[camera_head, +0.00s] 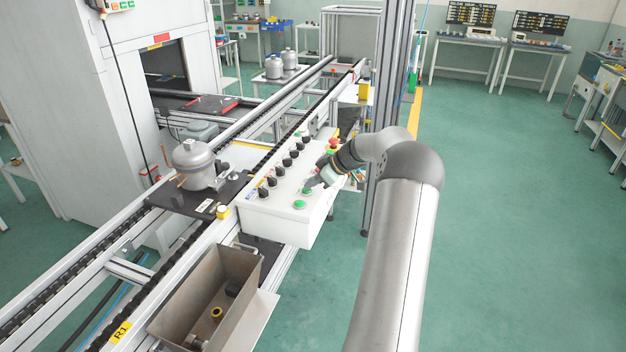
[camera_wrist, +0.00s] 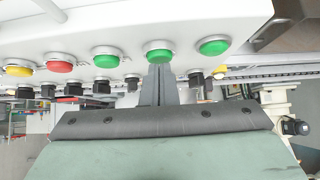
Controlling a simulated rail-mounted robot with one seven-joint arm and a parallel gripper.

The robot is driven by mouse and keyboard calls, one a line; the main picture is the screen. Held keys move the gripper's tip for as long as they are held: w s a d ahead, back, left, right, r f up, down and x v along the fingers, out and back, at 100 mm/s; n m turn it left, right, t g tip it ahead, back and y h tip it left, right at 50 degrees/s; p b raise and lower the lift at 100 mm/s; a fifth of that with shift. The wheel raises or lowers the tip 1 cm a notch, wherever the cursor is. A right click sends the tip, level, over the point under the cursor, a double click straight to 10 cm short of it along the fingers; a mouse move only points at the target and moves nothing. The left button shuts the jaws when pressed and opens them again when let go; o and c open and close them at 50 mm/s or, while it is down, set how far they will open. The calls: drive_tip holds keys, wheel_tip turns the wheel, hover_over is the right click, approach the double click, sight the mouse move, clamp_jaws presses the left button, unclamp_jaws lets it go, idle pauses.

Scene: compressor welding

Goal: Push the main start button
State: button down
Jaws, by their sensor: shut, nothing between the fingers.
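A white control box (camera_head: 272,220) beside the conveyor carries green, red and yellow buttons and black knobs on its top. One green button (camera_head: 299,204) is at the near corner; another green button (camera_head: 307,190) is just beyond it, beside my gripper (camera_head: 309,184). In the wrist view my shut, empty gripper (camera_wrist: 160,72) points at a green button (camera_wrist: 159,52), its tips overlapping the lower edge. Whether they touch is unclear. Further green buttons (camera_wrist: 213,46) and (camera_wrist: 106,57) flank it. I cannot read which button is the main start.
Black knobs (camera_head: 272,182) line the box's conveyor side. A grey compressor (camera_head: 195,162) stands on a dark pallet (camera_head: 190,197) left of the box. An open metal bin (camera_head: 190,285) sits in front. A red button (camera_wrist: 61,66) and a yellow one (camera_wrist: 18,70) share the button row.

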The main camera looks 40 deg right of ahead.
drive_tip(key=f+b, duration=0.1)
drive_tip(key=b, duration=0.1)
drive_tip(key=shift+f+b, duration=0.3)
drive_tip(key=shift+f, duration=0.05)
drive_tip(key=shift+s+a+f+b, duration=0.1)
drive_tip(key=shift+s+f+b, duration=0.1)
drive_tip(key=shift+b, duration=0.4)
drive_tip(key=shift+f, duration=0.2)
wheel_tip(320, 180, up, 5)
drive_tip(key=shift+w+f+p, duration=0.1)
drive_tip(key=shift+w+p, duration=0.05)
drive_tip(key=shift+p, duration=0.25)
drive_tip(key=b+v, duration=0.2)
drive_tip(key=v, duration=0.8)
drive_tip(key=shift+r, duration=0.4)
